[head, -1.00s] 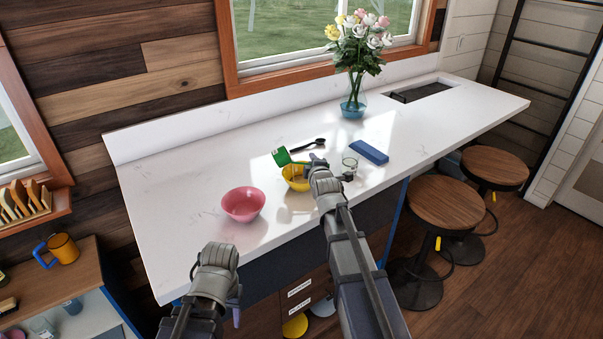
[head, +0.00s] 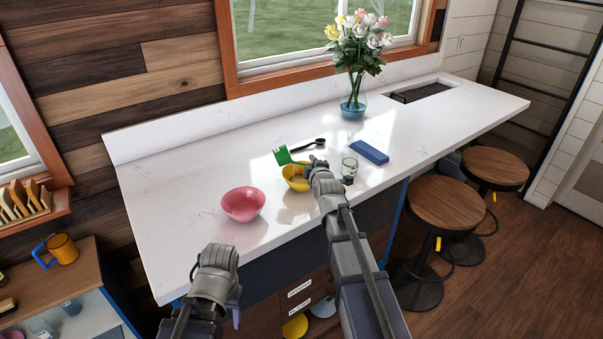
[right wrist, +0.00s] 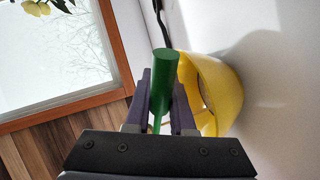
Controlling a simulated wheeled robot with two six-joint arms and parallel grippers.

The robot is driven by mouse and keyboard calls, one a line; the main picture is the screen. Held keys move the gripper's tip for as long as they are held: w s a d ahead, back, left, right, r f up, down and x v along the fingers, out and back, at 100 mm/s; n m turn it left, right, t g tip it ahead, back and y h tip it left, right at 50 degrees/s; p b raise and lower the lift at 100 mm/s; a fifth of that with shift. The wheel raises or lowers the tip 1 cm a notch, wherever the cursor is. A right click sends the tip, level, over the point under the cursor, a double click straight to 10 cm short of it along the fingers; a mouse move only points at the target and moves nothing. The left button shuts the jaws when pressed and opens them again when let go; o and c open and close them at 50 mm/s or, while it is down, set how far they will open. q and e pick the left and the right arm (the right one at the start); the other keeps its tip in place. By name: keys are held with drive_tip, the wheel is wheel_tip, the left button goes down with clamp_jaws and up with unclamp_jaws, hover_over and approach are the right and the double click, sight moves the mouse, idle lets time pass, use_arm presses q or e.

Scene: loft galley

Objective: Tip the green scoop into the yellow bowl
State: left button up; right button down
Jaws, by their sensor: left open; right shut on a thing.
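The green scoop (head: 281,155) is held in the air above the back left of the yellow bowl (head: 296,184), its cup tilted. My right gripper (head: 312,165) is shut on its green handle, which also shows in the right wrist view (right wrist: 163,75). What the cup holds cannot be made out. The yellow bowl stands upright on the counter, partly behind my right gripper. It also shows in the right wrist view (right wrist: 222,85), close beside the fingers; its contents are unclear. My left gripper (head: 235,314) is open and empty in front of the counter edge.
A pink bowl (head: 243,204) stands left of the yellow bowl on the white counter (head: 170,190). A black spoon (head: 308,145) lies behind, a glass (head: 349,168) and a blue block (head: 369,152) lie to the right. A flower vase (head: 353,106) stands farther back.

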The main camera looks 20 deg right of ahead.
drive_tip(key=shift+d+r+m+y+p, duration=0.3)
drive_tip(key=shift+d+m+p, duration=0.1)
drive_tip(key=shift+d+m, duration=0.2)
idle(0.7)
drive_tip(key=shift+a+f+m+y+b, duration=0.25)
drive_tip(key=shift+f+m+y+b, duration=0.2)
drive_tip(key=shift+m, duration=0.15)
idle(0.8)
drive_tip(key=shift+a+r+m+p, duration=0.3)
drive_tip(key=shift+r+m+p, duration=0.4)
drive_tip(key=shift+r+p, duration=0.25)
idle(0.4)
drive_tip(key=shift+a+r+m+y, duration=0.25)
drive_tip(key=shift+a+m+y, duration=0.25)
drive_tip(key=shift+m, duration=0.2)
drive_tip(key=shift+a+r+m+y, duration=0.25)
drive_tip(key=shift+a+m+y, duration=0.2)
drive_tip(key=shift+m, duration=0.25)
idle(1.6)
